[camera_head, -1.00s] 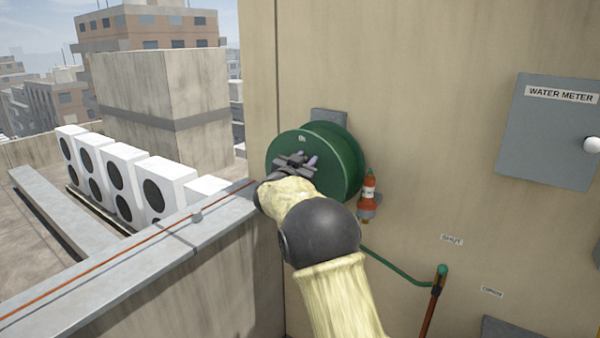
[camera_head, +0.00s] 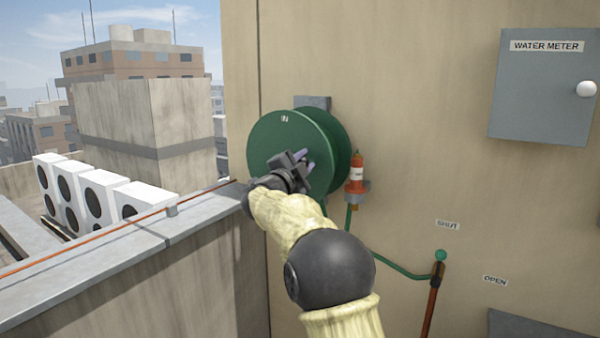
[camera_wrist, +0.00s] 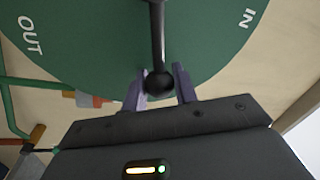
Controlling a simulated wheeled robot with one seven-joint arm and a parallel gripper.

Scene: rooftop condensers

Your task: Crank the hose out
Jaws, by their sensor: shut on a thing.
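A green hose reel (camera_head: 270,145) is mounted on the beige wall, its round face toward me, with "IN" lettered near its top. In the wrist view the reel face (camera_wrist: 100,35) shows "OUT" at left and "IN" at right. A dark crank handle (camera_wrist: 158,40) crosses the face and ends in a black knob (camera_wrist: 159,82). My gripper (camera_wrist: 163,84) has its two purple fingers on either side of the knob, shut on it. In the head view my gripper (camera_head: 302,160) is at the reel's lower right face and hides the knob there.
An orange nozzle (camera_head: 356,172) sits in a holder right of the reel. A green hose (camera_head: 395,268) runs to a lever (camera_head: 435,285) near SHUT and OPEN labels. A grey water meter box (camera_head: 543,90) hangs at right. A parapet (camera_head: 120,235) stands at left.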

